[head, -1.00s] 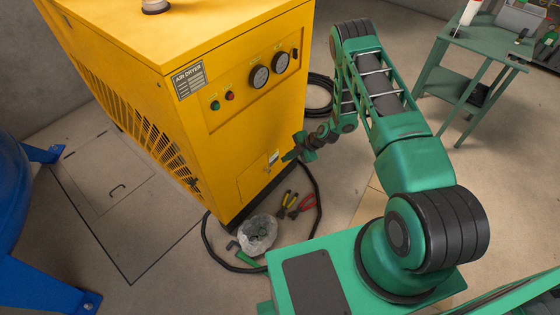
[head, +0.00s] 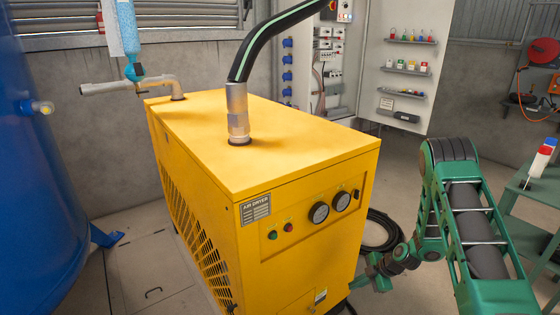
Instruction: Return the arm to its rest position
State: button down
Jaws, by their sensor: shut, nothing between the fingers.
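My green arm (head: 478,240) stands at the right of the head view, its elbow raised and its forearm folded down toward the front of the yellow air dryer. My gripper (head: 362,281) is at the end, small and partly blended with the wrist links. It is shut, and I see nothing held in it. It is near the lower right of the dryer's front, close to the small latch panel (head: 320,296). I cannot tell the exact gap. The arm's base is out of the picture.
The yellow air dryer (head: 255,150) fills the middle, with a black hose (head: 262,45) rising from its top. A blue tank (head: 40,160) is at left. A green table (head: 535,190) is at right. A black cable (head: 385,228) lies behind the gripper. An open wall cabinet (head: 405,60) is behind.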

jog(key=s+d+r+m+g+h, duration=0.1)
jog(key=s+d+r+m, duration=0.3)
jog(key=r, duration=0.6)
jog(key=s+d+r+m+h, duration=0.25)
jog(key=s+r+m, duration=0.2)
jog(key=r, duration=0.55)
jog(key=s+d+r+m+g+h, duration=0.1)
jog(key=s+d+r+m, duration=0.3)
jog(key=r, duration=0.6)
jog(key=s+r+m, duration=0.4)
jog(key=s, duration=0.5)
jog(key=s+r+m+g, duration=0.1)
jog(key=s+r+m, duration=0.3)
jog(key=s, duration=0.6)
jog(key=s+r+m+h, duration=0.1)
jog(key=s+r+m, duration=0.3)
jog(key=s, duration=0.5)
jog(key=shift+s+d+r+m+g, duration=0.15)
jog(key=shift+d+r+m+g, duration=0.15)
jog(key=shift+m, duration=0.35)
jog(key=shift+w+f, duration=0.3)
jog(key=shift+w, duration=0.35)
